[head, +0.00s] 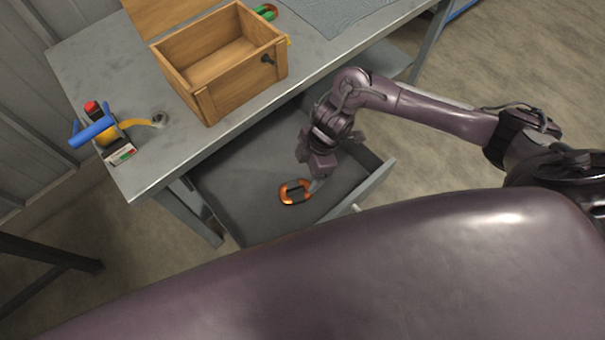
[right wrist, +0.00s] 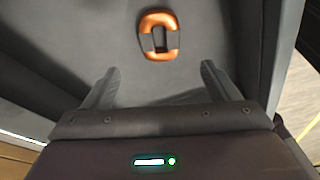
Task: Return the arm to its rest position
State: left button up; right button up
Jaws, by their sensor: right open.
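My right gripper (head: 315,184) is inside the open grey drawer (head: 235,195) under the workbench, close above its floor. An orange ring-shaped object with dark sides (head: 295,192) lies on the drawer floor just beside the fingertips. In the right wrist view my right gripper (right wrist: 158,82) has its two fingers spread wide with nothing between them. The orange object (right wrist: 159,36) lies beyond the fingertips there, apart from them. My left gripper is in neither view.
An open wooden box (head: 200,100) with a dark knob stands on the grey workbench (head: 90,60). A blue-handled tool with yellow and red parts (head: 95,130) sits at the bench's left end. A green and red object (head: 265,13) lies behind the box. The drawer's front wall (head: 372,188) stands near my right arm.

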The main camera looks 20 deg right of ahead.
jog(key=shift+d+r, duration=0.15)
jog(key=shift+r, duration=0.4)
